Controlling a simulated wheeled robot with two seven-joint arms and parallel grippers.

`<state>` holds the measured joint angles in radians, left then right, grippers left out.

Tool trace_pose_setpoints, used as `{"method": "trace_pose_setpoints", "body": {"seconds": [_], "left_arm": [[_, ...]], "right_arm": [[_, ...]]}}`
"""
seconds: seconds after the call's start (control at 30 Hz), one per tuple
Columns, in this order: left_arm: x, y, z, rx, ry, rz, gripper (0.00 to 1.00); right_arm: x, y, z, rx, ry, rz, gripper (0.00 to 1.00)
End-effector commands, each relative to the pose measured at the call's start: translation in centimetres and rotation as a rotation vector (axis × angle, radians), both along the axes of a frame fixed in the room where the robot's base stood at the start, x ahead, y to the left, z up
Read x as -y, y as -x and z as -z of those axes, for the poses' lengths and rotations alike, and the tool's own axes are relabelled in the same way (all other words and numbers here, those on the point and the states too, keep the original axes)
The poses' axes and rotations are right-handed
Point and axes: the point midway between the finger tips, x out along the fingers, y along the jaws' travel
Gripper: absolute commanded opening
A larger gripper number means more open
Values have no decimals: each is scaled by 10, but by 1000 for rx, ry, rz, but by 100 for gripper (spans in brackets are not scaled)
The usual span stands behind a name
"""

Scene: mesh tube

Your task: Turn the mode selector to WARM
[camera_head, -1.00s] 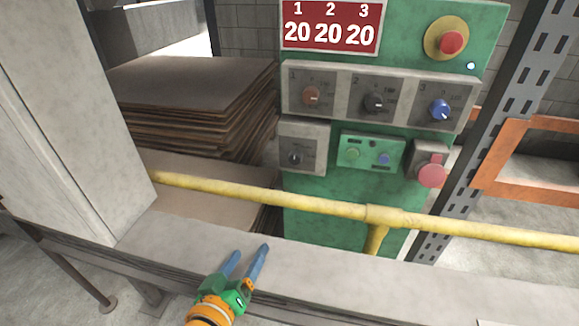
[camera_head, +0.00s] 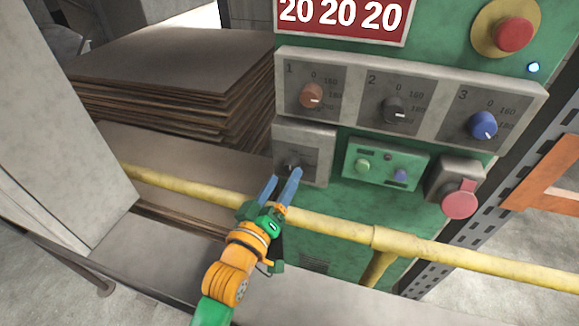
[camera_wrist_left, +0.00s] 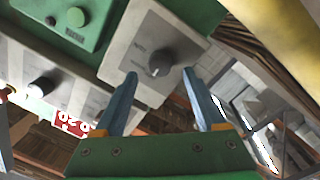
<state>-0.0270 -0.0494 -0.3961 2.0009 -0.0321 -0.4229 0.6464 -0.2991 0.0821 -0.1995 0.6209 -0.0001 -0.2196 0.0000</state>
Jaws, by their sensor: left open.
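The mode selector is a dark knob (camera_head: 291,167) on a grey plate (camera_head: 318,147), at the lower left of the green panel. In the left wrist view the knob (camera_wrist_left: 159,64) sits between and beyond my fingertips, on its plate with small lettering too blurred to read. My left gripper (camera_head: 281,185) is open, its two blue fingers pointing at the knob. In the head view the fingertips lie just below the knob. In the left wrist view the gripper (camera_wrist_left: 163,88) appears empty. Whether a finger touches the knob cannot be told. My right gripper is not in view.
A yellow pipe (camera_head: 330,224) runs across the front of the panel. Above are orange (camera_head: 311,96), black (camera_head: 394,109) and blue (camera_head: 483,125) dials. Stacked sheets (camera_head: 165,85) lie left.

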Motion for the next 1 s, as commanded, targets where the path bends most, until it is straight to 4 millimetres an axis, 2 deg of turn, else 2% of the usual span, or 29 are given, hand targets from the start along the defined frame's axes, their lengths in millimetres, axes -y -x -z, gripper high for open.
{"method": "trace_pose_setpoints", "body": {"seconds": [0.1,0.2,0.43,0.47,0.7,0.73,1.0], "left_arm": [[7,-19,0,1,0,1,73],[11,-27,0,-1,0,1,73],[11,-28,0,-1,0,1,73],[11,-28,0,-1,0,1,67],[11,-28,0,-1,0,1,2],[11,-28,0,-1,0,1,0],[11,-28,-2,8,-28,0,0]], "right_arm": [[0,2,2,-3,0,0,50],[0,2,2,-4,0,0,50],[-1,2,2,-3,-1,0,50],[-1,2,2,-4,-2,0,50],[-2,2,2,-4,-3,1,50],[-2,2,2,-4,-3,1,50],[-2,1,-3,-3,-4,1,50]]}}
